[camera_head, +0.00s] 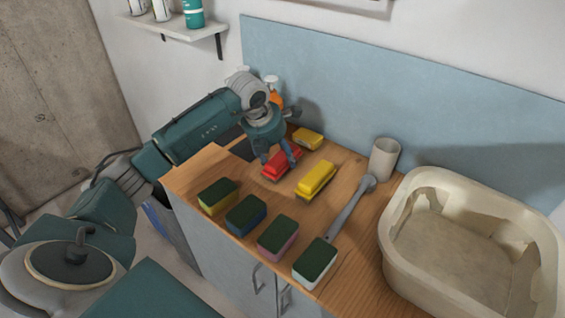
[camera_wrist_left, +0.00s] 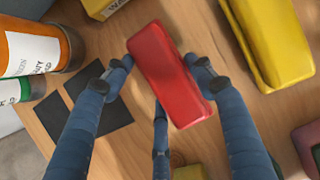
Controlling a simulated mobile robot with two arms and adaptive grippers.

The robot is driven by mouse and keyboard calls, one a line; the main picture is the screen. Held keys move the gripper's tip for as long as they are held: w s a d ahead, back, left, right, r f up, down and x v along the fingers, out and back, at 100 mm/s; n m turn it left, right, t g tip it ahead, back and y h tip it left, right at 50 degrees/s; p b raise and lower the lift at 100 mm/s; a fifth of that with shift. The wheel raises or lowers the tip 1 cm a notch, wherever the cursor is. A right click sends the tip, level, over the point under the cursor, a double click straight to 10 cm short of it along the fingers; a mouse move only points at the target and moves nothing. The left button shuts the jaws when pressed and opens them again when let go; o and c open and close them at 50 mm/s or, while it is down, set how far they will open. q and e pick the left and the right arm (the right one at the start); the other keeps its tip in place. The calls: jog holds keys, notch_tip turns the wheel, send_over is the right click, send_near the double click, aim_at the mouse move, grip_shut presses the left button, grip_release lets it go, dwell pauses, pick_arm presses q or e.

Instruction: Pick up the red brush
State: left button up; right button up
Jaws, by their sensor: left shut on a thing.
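The red brush (camera_head: 281,164) is on the wooden counter in the head view, partly hidden by my left gripper (camera_head: 278,157). In the left wrist view the red brush (camera_wrist_left: 172,76) lies between the fingers of my left gripper (camera_wrist_left: 162,72), which are shut on its two long sides. A third finger shows below it. I cannot tell whether the brush is clear of the counter. My right gripper is not in view.
A yellow brush (camera_head: 316,179) lies right of the red one, with a yellow box (camera_head: 307,138) behind. Several sponges line the front edge, near a grey long-handled brush (camera_head: 352,206). A cup (camera_head: 384,158) and large basin (camera_head: 470,240) stand right. An orange bottle (camera_wrist_left: 32,48) is close left.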

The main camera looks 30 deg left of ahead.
aim_at(279, 153)
pick_arm(q)
jog(key=shift+r, duration=0.1)
jog(key=shift+w+r, duration=0.1)
jog(key=shift+r, duration=0.45)
notch_tip(279, 153, up, 19)
jog(key=b, duration=0.2)
jog(key=shift+f, duration=0.15)
jog(key=o, duration=0.5)
jog(key=shift+c, duration=1.3)
